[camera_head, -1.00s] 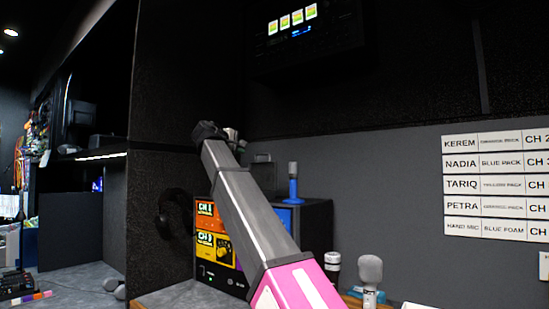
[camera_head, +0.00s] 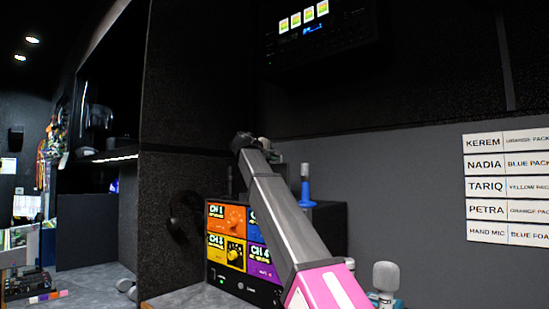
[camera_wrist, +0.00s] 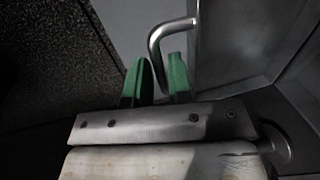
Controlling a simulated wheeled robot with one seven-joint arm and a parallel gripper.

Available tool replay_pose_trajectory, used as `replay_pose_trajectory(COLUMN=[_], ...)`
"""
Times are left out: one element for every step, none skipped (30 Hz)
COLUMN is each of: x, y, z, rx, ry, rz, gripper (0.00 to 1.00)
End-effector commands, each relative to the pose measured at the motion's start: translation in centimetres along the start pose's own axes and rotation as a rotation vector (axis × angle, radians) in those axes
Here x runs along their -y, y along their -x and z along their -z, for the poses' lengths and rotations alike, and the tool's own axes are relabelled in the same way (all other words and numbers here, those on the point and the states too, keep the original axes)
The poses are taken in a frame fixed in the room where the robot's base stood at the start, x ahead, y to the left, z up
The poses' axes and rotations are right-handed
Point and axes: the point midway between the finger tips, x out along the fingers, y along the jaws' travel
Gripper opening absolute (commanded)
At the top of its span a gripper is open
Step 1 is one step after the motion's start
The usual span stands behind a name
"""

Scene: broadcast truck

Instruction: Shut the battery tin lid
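No battery tin or lid can be made out for certain in either view. In the wrist view the two green fingers of my gripper (camera_wrist: 158,78) stand apart with a narrow gap. A bent metal bar (camera_wrist: 155,47) comes down from the upper right into that gap; I cannot tell whether the fingers touch it. A pale grey panel-like surface (camera_wrist: 245,45) lies behind and right of it. In the head view my arm reaches up and away, its end (camera_head: 247,142) above the channel unit (camera_head: 230,277); the fingers are hidden there.
The channel unit has orange, yellow, blue and purple panels. A blue-based microphone (camera_head: 305,187) stands behind my arm and a grey one (camera_head: 386,278) at front right. A dark wall panel (camera_head: 190,90) rises close left of my arm. Name labels (camera_head: 508,187) hang at right.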

Motion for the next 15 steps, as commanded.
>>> replay_pose_trajectory(x=[-0.02, -0.02, -0.02, -0.01, -0.01, -0.01, -0.01, -0.01, -0.01, -0.01, -0.01, -0.01, -0.01, -0.01, -0.01], y=[-0.57, -0.82, -1.07, -1.22, -1.33, -1.43, -1.48, -1.51, -1.53, -1.53, -1.52, -1.51, -1.51, -1.50, -1.50], z=[0.01, 0.00, -0.02, -0.02, -0.03, -0.03, -0.03, -0.04, -0.04, -0.04, -0.04, -0.04, -0.03, -0.04, -0.04], rx=[0.001, 0.001, 0.001, 0.001, 0.001, 0.000, 0.000, 0.000, 0.000, 0.000, 0.000, 0.000, 0.000, 0.000, 0.000], ry=[0.000, 0.000, 0.000, 0.000, 0.000, 0.000, 0.000, 0.000, 0.000, 0.000, 0.000, 0.000, 0.000, 0.000, 0.000], rz=[0.001, 0.001, 0.001, 0.001, 0.001, 0.000, 0.000, 0.000, 0.000, 0.000, 0.000, 0.000, 0.000, 0.000, 0.000], gripper=[0.20, 0.20, 0.20, 0.20, 0.20, 0.20, 0.20, 0.20, 0.20, 0.20, 0.20, 0.20, 0.20, 0.20, 0.13])
